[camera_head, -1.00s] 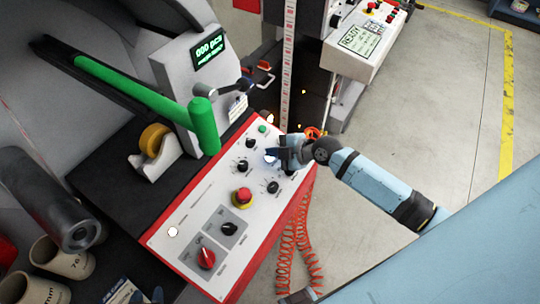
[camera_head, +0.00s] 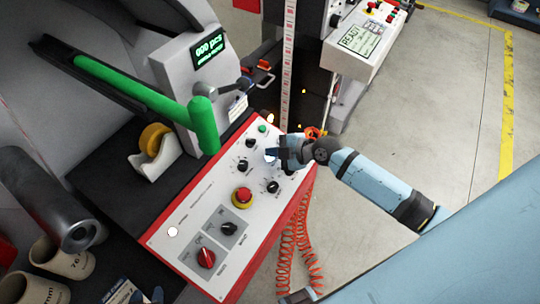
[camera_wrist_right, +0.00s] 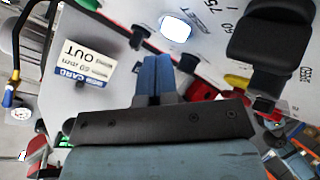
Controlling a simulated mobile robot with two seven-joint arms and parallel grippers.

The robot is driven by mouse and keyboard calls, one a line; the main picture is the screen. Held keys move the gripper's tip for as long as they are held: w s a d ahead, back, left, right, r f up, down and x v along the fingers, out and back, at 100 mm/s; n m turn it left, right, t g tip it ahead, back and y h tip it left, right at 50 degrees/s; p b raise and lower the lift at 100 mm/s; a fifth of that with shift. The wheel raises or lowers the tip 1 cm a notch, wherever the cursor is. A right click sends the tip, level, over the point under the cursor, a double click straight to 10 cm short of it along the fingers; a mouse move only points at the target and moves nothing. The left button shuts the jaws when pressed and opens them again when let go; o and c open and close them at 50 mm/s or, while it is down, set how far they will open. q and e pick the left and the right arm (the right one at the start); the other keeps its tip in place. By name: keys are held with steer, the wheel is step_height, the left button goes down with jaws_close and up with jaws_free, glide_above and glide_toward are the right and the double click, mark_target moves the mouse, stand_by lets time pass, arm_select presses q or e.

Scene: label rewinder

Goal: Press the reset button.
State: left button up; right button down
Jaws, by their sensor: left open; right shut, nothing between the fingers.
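The reset button is a glowing white square under the word RESET on the white control panel (camera_head: 190,215). In the right wrist view the button (camera_wrist_right: 175,28) lies just beyond and slightly right of my blue fingertips, with a visible gap in the picture. In the head view the button's glow (camera_head: 270,157) shows beside the fingertips. My right gripper (camera_wrist_right: 157,62) is shut and empty, with its fingers together; in the head view it (camera_head: 271,153) hangs over the panel's right side. I cannot tell its exact height. My left gripper (camera_head: 147,297) is open at the bottom edge, mostly cut off.
A red emergency stop (camera_head: 243,195) on a yellow base, a red rotary switch (camera_head: 206,258) and several black knobs share the panel. An orange coiled hose (camera_head: 298,245) hangs at right. Open floor (camera_head: 440,120) lies further right.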

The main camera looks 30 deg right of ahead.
steer(key=shift+w+f+b, duration=0.1)
steer(key=shift+f+b, duration=0.2)
steer(key=shift+f, duration=0.05)
steer(key=shift+a+f+b, duration=0.15)
steer(key=shift+f+b, duration=0.4)
steer(key=shift+b, duration=0.05)
stand_by(0.5)
steer(key=shift+r, duration=0.15)
stand_by(0.3)
steer(key=shift+d+r+p, duration=0.25)
steer(key=shift+r+p, duration=0.3)
steer(key=shift+r, duration=0.1)
steer(key=r+p, duration=0.1)
steer(key=s+r+p, duration=0.1)
steer(key=r, duration=0.1)
steer(key=r+p, duration=0.1)
steer(key=r, duration=0.1)
steer(key=shift+s+d, duration=0.2)
steer(key=shift+d, duration=0.1)
stand_by(0.6)
